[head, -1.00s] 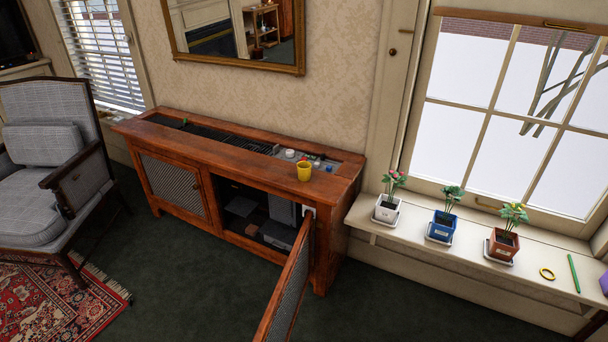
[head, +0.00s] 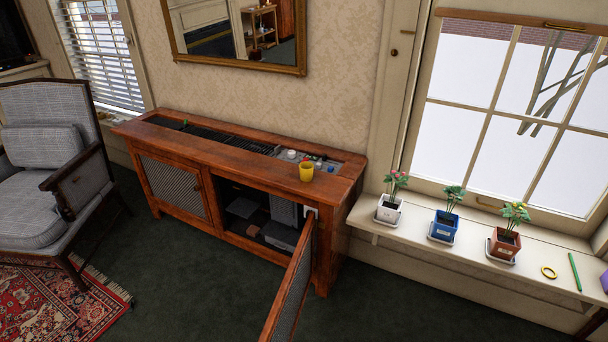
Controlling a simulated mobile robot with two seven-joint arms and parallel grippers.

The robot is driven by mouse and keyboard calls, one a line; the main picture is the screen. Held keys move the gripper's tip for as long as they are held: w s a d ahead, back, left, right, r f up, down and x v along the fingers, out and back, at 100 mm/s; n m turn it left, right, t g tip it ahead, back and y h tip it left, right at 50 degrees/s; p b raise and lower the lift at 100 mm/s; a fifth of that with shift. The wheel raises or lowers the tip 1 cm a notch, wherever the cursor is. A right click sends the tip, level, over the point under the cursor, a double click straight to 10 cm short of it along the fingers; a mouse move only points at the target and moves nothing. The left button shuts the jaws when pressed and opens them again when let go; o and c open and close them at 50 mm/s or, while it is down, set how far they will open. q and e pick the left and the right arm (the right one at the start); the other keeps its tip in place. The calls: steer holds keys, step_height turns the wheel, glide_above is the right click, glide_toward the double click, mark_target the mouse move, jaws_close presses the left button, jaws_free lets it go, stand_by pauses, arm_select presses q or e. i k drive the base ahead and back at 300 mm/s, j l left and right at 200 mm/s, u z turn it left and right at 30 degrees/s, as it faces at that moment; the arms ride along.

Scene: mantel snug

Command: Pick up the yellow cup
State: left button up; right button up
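The yellow cup (head: 306,173) stands upright on the top of the wooden cabinet (head: 222,154), near its front edge and toward its right end. Small white and red items lie close behind the cup in the recessed top. Neither of my grippers shows in the head view.
The cabinet's right door (head: 290,293) stands open into the room. A grey armchair (head: 45,165) and a red rug (head: 60,303) are at the left. A window shelf (head: 400,231) at the right holds potted plants, a yellow ring (head: 549,272) and a green stick (head: 575,271). Dark carpet is clear in front.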

mark_target(306, 172)
steer(key=j+z, duration=0.1)
steer(key=j, duration=0.75)
steer(key=i+j+z, duration=0.1)
steer(key=j, duration=0.35)
steer(key=j+z, duration=0.15)
steer(key=j, duration=0.25)
steer(key=i+j, duration=0.1)
steer(key=j, duration=0.2)
steer(key=i+j+z, duration=0.15)
steer(key=i+j, duration=0.1)
steer(key=j, duration=0.3)
steer(key=i+j+z, duration=0.4)
steer(key=j, duration=0.4)
steer(key=i+j+z, duration=0.1)
steer(key=i, duration=0.4)
steer(key=i+j+z, duration=0.1)
steer(key=i, duration=0.35)
